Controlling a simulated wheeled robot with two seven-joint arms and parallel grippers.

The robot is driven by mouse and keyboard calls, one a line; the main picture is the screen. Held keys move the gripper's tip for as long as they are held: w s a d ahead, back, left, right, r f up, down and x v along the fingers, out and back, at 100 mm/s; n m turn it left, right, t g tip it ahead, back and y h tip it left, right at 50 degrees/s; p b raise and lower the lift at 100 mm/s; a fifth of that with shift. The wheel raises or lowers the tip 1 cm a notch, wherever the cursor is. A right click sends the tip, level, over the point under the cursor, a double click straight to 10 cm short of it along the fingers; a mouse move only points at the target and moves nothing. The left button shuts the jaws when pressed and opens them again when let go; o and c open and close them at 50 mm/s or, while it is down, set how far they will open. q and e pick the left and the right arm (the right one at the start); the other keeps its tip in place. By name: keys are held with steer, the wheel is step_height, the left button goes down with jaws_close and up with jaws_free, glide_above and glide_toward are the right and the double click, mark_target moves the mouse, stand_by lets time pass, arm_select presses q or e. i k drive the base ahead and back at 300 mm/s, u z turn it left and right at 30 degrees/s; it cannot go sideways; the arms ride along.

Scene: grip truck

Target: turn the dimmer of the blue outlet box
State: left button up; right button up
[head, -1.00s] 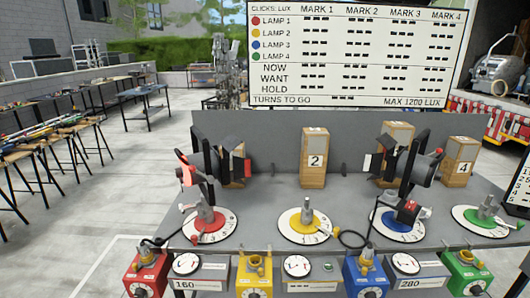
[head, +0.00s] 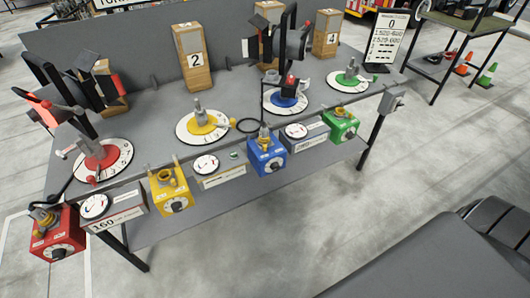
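The blue outlet box (head: 259,158) sits at the front edge of the grey table, right of the middle of the row of boxes. A dark round dimmer (head: 274,166) is on its front face. A brass-coloured socket part stands on its top. The dimmer's exact setting is too small to read. Behind the box a lamp with black flaps stands on a blue disc (head: 287,99) with a white dial ring. Neither of my grippers shows in the head view.
Red (head: 57,247), yellow (head: 165,199) and green (head: 340,133) outlet boxes share the table's front edge, with gauge boxes between them. Numbered wooden blocks stand behind. Cones and a second table are at upper right.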

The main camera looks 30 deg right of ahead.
mark_target(275, 167)
steer(key=z, duration=2.7)
steer(key=i, duration=1.65)
steer(key=u, duration=3.75)
steer(key=k, duration=0.65)
